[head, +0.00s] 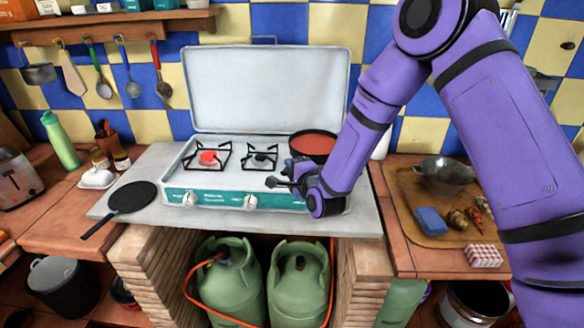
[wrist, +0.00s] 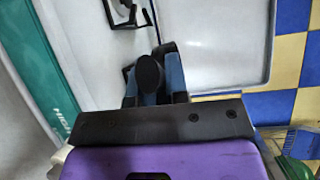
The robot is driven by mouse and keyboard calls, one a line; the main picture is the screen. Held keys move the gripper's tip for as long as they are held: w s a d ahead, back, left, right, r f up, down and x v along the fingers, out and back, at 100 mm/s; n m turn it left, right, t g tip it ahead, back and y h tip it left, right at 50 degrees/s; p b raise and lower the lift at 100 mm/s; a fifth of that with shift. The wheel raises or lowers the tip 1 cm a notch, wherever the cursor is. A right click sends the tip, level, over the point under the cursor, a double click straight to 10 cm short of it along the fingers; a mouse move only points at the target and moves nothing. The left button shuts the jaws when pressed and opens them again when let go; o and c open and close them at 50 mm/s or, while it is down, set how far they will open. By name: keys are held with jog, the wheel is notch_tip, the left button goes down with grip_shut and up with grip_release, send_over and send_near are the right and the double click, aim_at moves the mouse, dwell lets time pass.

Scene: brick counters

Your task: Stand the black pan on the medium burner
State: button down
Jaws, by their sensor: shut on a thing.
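A flat black pan (head: 132,197) lies on the counter left of the stove, its handle toward the front left. A second pan with a dark rim and red inside (head: 313,146) is at the stove's right end, just behind my gripper (head: 292,180). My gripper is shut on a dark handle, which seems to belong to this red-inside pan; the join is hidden. The wrist view shows the dark rounded handle end (wrist: 150,73) between the fingers. The left burner (head: 208,158) is red and the middle burner (head: 261,159) is bare. Whatever is beneath the red-inside pan is hidden.
The stove's raised lid (head: 266,88) stands behind the burners. Knobs line its teal front. A cutting board (head: 412,222) with a pot, a blue sponge and vegetables is at right. A green bottle (head: 60,140) and jars stand at left. Gas bottles are below.

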jog(key=shift+f, duration=0.25)
jog(key=c, duration=1.1)
grip_release()
jog(key=shift+f, duration=0.1)
jog(key=shift+r, duration=0.4)
jog(key=v, duration=1.2)
jog(key=shift+s+f, duration=0.1)
